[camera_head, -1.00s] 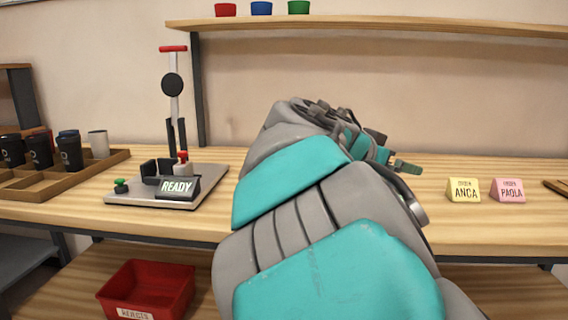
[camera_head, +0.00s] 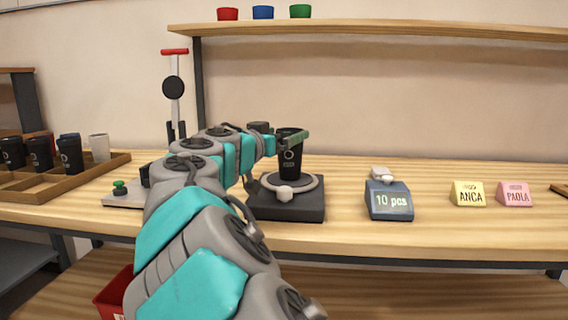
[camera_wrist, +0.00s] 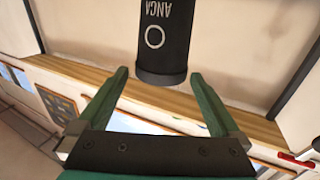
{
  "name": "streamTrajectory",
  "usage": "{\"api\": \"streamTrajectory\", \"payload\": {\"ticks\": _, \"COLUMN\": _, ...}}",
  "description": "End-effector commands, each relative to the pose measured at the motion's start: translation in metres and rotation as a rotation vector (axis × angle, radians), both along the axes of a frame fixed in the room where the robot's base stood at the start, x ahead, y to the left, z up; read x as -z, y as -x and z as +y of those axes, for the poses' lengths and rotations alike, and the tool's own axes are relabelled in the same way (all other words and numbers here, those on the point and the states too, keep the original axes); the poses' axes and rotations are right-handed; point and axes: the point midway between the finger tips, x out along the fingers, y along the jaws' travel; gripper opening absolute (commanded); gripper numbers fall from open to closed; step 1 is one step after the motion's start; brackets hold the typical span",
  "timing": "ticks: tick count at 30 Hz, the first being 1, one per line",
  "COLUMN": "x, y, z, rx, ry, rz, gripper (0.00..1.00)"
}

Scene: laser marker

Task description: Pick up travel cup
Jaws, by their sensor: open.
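A black travel cup (camera_head: 290,160) with a pale ring mark stands upright on the round plate of a dark base (camera_head: 285,207). In the wrist view the cup (camera_wrist: 165,35) appears upside down, with the ring and lettering that seems to read ANCA. Its dark rim shows between the fingertips in the picture. My gripper (camera_wrist: 160,75) is open, with green fingers left and right of that rim and no visible grip. In the head view my gripper (camera_head: 283,135) is at the cup's upper part, and a green finger crosses in front of it. Exact finger-to-cup contact cannot be told.
A counter display (camera_head: 388,200) reading 10 pcs stands right of the base, then yellow ANCA (camera_head: 468,194) and pink PAOLA (camera_head: 514,194) signs. A wooden tray (camera_head: 60,185) with several cups is at left. My arm partly covers the lever press (camera_head: 174,90) station.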

Motion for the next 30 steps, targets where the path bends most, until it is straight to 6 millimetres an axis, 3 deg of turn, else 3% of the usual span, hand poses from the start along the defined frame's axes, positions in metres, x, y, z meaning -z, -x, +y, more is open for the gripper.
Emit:
{"api": "streamTrajectory", "payload": {"ticks": 15, "x": 0.004, "y": -0.057, "z": -0.023, "rx": 0.003, "ry": -0.001, "rz": 0.004, "gripper": 1.00}}
{"api": "streamTrajectory", "payload": {"ticks": 25, "x": 0.004, "y": -0.062, "z": -0.025, "rx": 0.002, "ry": 0.001, "rz": 0.001, "gripper": 1.00}}
{"api": "streamTrajectory", "payload": {"ticks": 30, "x": 0.004, "y": -0.062, "z": -0.025, "rx": 0.002, "ry": 0.001, "rz": 0.001, "gripper": 0.82}}
